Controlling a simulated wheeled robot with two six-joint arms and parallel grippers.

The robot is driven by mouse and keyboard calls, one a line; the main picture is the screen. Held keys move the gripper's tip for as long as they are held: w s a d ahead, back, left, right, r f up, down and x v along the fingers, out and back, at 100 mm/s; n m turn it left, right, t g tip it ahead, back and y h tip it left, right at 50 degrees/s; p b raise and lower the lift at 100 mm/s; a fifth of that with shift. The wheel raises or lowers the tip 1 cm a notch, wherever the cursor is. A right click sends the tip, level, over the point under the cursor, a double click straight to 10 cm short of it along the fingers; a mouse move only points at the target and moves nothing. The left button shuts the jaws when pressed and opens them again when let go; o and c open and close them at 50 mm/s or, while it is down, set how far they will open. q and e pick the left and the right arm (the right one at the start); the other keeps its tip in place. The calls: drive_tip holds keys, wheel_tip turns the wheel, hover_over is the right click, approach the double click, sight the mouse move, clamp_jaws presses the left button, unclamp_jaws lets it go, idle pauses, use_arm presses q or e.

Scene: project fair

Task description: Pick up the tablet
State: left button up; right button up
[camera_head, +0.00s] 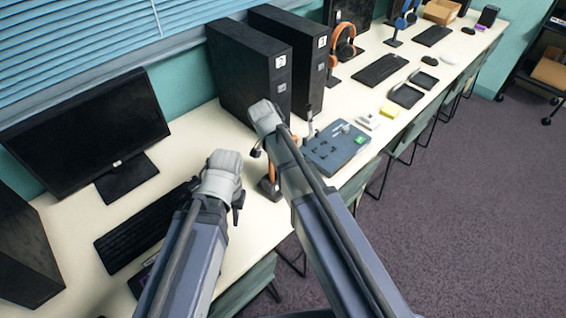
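I cannot tell for sure which thing is the tablet. Two flat dark rectangles with raised-looking rims, one nearer (405,95) and one farther (423,79), lie on the long white table (188,150) beyond my arms. Another dark flat item (139,283) lies at the table's near-left edge, partly hidden by my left arm. My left gripper (237,203) is over the table right of the near keyboard, its fingers mostly hidden by the wrist. My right gripper (283,135) is in front of the computer towers, largely hidden by its own arm. Neither visibly holds anything.
A monitor (90,135) and black keyboard (145,230) stand left. Tall black towers (245,75) back the middle. A blue-grey board (338,148) lies right of my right arm. Chairs (405,135) line the front; open floor is right.

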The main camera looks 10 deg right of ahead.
clamp_jaws()
idle(1.0)
